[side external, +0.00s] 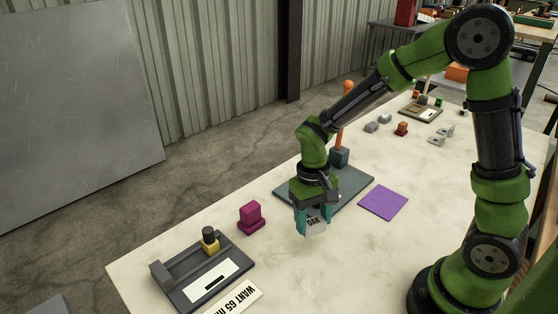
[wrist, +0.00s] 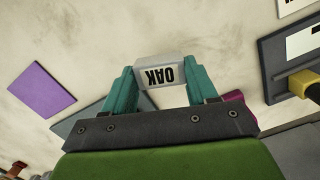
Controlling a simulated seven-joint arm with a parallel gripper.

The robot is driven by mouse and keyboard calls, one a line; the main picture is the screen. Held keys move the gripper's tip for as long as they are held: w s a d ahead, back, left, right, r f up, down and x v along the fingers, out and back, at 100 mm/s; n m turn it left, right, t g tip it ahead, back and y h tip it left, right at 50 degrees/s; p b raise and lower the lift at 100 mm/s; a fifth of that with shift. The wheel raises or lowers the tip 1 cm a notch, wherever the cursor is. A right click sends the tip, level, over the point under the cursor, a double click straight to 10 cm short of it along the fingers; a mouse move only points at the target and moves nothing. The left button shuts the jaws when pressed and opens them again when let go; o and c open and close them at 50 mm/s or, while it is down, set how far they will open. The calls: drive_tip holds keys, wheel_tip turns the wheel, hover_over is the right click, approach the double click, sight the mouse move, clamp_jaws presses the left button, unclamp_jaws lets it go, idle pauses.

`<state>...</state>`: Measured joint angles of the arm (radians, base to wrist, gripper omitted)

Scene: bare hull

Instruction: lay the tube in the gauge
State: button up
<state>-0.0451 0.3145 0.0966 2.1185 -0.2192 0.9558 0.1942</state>
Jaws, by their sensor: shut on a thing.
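My gripper (side external: 314,218) is shut on a pale grey piece labelled OAK (side external: 315,228), held above the table. In the wrist view the piece (wrist: 159,72) sits between the teal fingers (wrist: 162,90); I cannot tell whether it is a tube. The gauge (side external: 180,266) appears to be the dark tray at the front left, with a raised edge, a white panel and a yellow slider with a black knob (side external: 209,240). Part of it shows at the right of the wrist view (wrist: 272,72). My gripper is right of and behind it.
A magenta block (side external: 251,216) stands between my gripper and the gauge. A card reading WANT 65 (side external: 236,299) lies before the gauge. Behind my gripper are a dark plate (side external: 349,187) and an upright orange rod (side external: 344,115). A purple mat (side external: 383,202) lies to the right.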

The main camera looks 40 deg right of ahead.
drive_tip(key=a+n, duration=0.3)
drive_tip(key=n, duration=0.1)
drive_tip(key=a+n+h, duration=0.1)
drive_tip(key=a+n, duration=0.1)
drive_tip(key=n, duration=0.3)
drive_tip(key=a+n, duration=0.3)
drive_tip(key=n, duration=0.1)
drive_tip(key=shift+w+a+r+n+t, duration=0.2)
drive_tip(key=shift+a+n+t, duration=0.1)
drive_tip(key=shift+a+n, duration=0.1)
drive_tip(key=a+n, duration=0.2)
drive_tip(key=n, duration=0.3)
drive_tip(key=a+n+t, duration=0.1)
drive_tip(key=a+n, duration=0.1)
drive_tip(key=n, duration=0.2)
drive_tip(key=a+n, duration=0.2)
drive_tip(key=n, duration=0.3)
drive_tip(key=shift+s+a+r+n+t+h, duration=0.25)
drive_tip(key=shift+a+r+n+t+h, duration=0.05)
drive_tip(key=shift+r, duration=0.1)
drive_tip(key=n, duration=0.2)
drive_tip(key=n+y, duration=0.1)
drive_tip(key=n, duration=0.8)
hover_over(187, 265)
drive_tip(key=shift+s+f+t, duration=0.3)
drive_tip(key=shift+s+f, duration=0.05)
drive_tip(key=shift+w+f, duration=0.1)
drive_tip(key=shift+f, duration=1.65)
